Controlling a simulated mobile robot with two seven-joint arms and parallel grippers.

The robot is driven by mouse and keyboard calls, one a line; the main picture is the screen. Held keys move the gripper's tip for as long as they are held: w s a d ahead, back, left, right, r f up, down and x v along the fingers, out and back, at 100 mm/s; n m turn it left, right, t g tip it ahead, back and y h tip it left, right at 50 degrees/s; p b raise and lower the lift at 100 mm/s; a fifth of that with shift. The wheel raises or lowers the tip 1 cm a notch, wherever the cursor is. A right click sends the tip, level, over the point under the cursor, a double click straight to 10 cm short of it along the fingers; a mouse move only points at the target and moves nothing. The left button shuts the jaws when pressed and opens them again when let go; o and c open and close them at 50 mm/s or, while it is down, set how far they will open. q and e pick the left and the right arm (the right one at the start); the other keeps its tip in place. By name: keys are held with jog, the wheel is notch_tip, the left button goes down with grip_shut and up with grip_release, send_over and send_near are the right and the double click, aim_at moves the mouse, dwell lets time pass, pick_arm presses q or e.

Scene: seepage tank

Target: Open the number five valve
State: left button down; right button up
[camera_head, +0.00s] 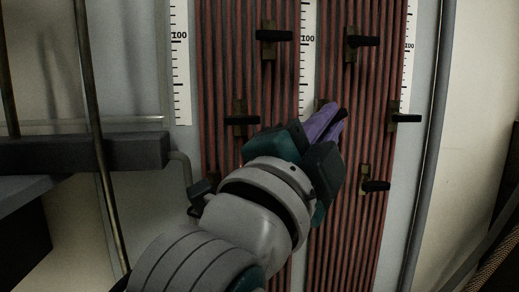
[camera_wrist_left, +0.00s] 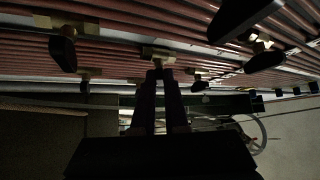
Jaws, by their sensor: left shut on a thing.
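My left gripper (camera_head: 333,119) reaches up from the lower middle in the head view, its purple fingers closed on a valve handle in front of the red pipes. Only a dark end of that handle (camera_head: 343,113) shows beside the fingers; the rest is hidden. In the left wrist view the dark fingers (camera_wrist_left: 162,76) meet at a brass valve body (camera_wrist_left: 158,54). No number can be read on the valve, so I cannot tell which one it is. My right gripper is not in view.
Other black-handled valves surround it: upper left (camera_head: 273,36), upper right (camera_head: 363,41), left (camera_head: 242,120), right (camera_head: 404,118) and lower right (camera_head: 375,186). White scales (camera_head: 180,60) run down the panel. A dark horizontal beam (camera_head: 85,152) and thin rods stand at left.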

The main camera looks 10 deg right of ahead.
pick_arm(q)
jog(key=shift+n, duration=0.3)
jog(key=c, duration=0.9)
grip_release()
jog(key=shift+c, duration=0.2)
jog(key=shift+s, duration=0.1)
jog(key=p+v, duration=0.4)
jog(key=v, duration=0.5)
jog(key=shift+s+a+f+p, duration=0.2)
jog(key=shift+s+f+p, duration=0.05)
jog(key=shift+f+p, duration=0.1)
